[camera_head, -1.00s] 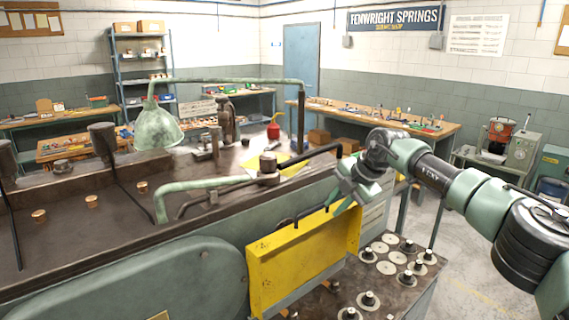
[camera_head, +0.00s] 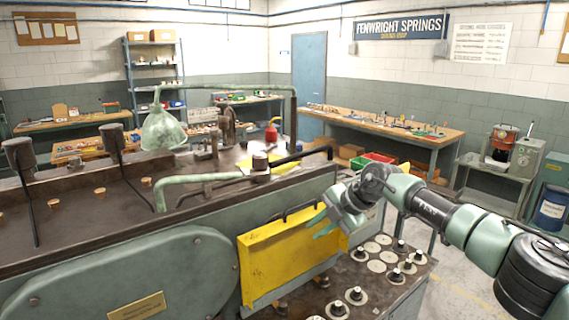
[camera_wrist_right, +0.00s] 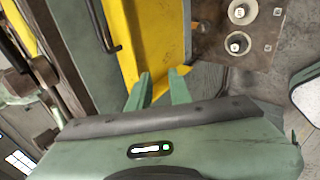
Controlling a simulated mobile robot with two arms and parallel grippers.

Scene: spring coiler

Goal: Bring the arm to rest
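My right gripper (camera_head: 320,226) hangs in front of the upper right part of the yellow guard (camera_head: 285,258) on the machine. In the wrist view its two green fingers (camera_wrist_right: 160,88) stand apart with nothing between them, so it is open and empty. The guard shows beside and beyond the fingers in the wrist view (camera_wrist_right: 146,45), with its black handle (camera_wrist_right: 103,25) to their left. My right arm reaches in from the right edge of the head view, bent at the elbow. My left gripper is not in view.
The green machine (camera_head: 130,270) fills the left foreground. A panel with several black knobs (camera_head: 356,294) lies below my right gripper. A bent green bar (camera_head: 195,179) crosses the machine top. Workbenches (camera_head: 385,128) stand behind. Some floor (camera_head: 460,290) is clear at right.

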